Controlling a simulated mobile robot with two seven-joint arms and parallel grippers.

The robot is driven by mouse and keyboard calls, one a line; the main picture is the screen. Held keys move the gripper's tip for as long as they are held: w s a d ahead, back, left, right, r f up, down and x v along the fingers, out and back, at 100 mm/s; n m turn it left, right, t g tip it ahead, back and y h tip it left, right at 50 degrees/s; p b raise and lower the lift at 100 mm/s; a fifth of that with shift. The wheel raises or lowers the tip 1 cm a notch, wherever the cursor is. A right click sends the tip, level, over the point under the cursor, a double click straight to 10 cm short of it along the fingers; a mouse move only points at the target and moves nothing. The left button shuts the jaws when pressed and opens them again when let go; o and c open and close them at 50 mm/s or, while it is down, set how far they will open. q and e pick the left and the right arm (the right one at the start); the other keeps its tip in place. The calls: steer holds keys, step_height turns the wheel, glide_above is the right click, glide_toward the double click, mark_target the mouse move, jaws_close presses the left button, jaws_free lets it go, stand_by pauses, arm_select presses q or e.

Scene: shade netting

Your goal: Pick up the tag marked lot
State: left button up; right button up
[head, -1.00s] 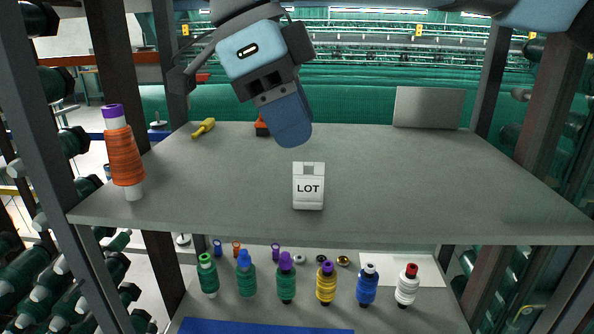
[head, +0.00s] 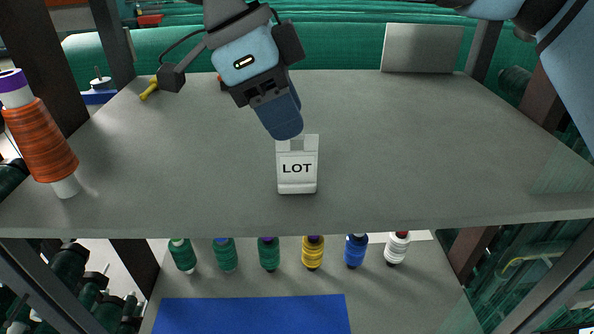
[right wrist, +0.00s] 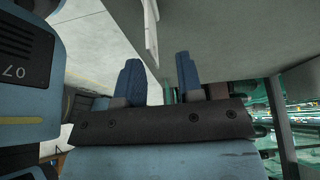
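The white tag marked LOT (head: 297,171) stands upright near the front edge of the grey shelf in the head view. In the right wrist view the tag (right wrist: 151,32) appears as a thin white piece seen nearly edge-on, beyond the fingers and a little left of the middle of their gap. My right gripper (head: 284,128) is just behind and above the tag in the head view, its blue fingers overlapping each other there. In the right wrist view its two fingers (right wrist: 160,82) are apart with nothing between them. My left gripper is not in view.
An orange thread cone (head: 41,139) stands at the shelf's left. A yellow-handled tool (head: 149,89) lies at the back left, and a grey panel (head: 422,48) stands at the back right. Several thread spools (head: 313,253) stand on the lower shelf. The upper shelf (head: 420,150) is clear right of the tag.

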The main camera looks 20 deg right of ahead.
mark_target(304, 151)
steer(key=shift+s+d+f, duration=0.2)
steer(key=shift+s+f, duration=0.2)
steer(key=shift+f, duration=0.05)
steer(key=p+x, duration=0.1)
steer(key=x, duration=0.3)
steer(key=shift+d+f, duration=0.1)
steer(key=shift+s, duration=0.1)
steer(key=shift+c, duration=0.5)
jaws_close()
